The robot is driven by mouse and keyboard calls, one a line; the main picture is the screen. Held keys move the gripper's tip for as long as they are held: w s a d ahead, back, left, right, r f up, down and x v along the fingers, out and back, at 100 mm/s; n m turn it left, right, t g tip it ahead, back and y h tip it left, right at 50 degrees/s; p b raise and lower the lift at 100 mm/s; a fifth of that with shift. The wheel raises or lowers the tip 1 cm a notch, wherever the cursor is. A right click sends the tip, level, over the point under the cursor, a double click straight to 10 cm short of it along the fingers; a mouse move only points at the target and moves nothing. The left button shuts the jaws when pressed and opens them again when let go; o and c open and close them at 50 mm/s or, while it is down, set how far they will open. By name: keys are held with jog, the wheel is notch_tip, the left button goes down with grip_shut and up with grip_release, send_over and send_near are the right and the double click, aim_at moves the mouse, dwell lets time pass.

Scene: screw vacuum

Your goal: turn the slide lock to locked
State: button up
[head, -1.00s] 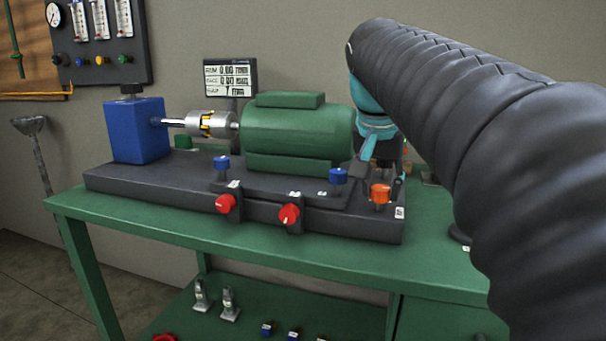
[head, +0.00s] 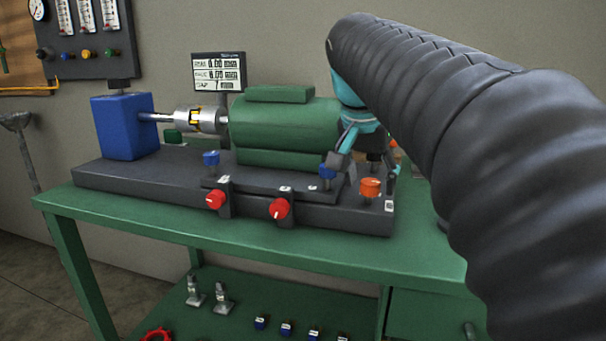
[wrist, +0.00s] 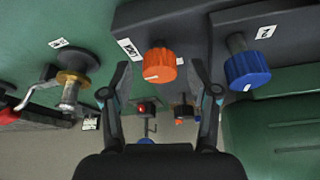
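My gripper (head: 365,166) is open and empty at the right end of the dark machine base (head: 135,181). In the wrist view its two fingers (wrist: 161,76) are spread, with an orange knob (wrist: 158,65) showing between them, apart from both. The head view shows this orange knob (head: 370,187) on a short post at the base's right end, just in front of the fingers.
Two red knobs (head: 216,199) are on the base's front edge. Another blue knob (head: 211,158) stands further left. The green motor (head: 285,123) is behind. A brass-collared fitting with a lever (wrist: 72,82) stands on the green bench (head: 150,218), whose front strip is clear.

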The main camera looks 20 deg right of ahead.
jog(key=v, duration=1.2)
jog(key=shift+d, duration=0.1)
dwell(0.4)
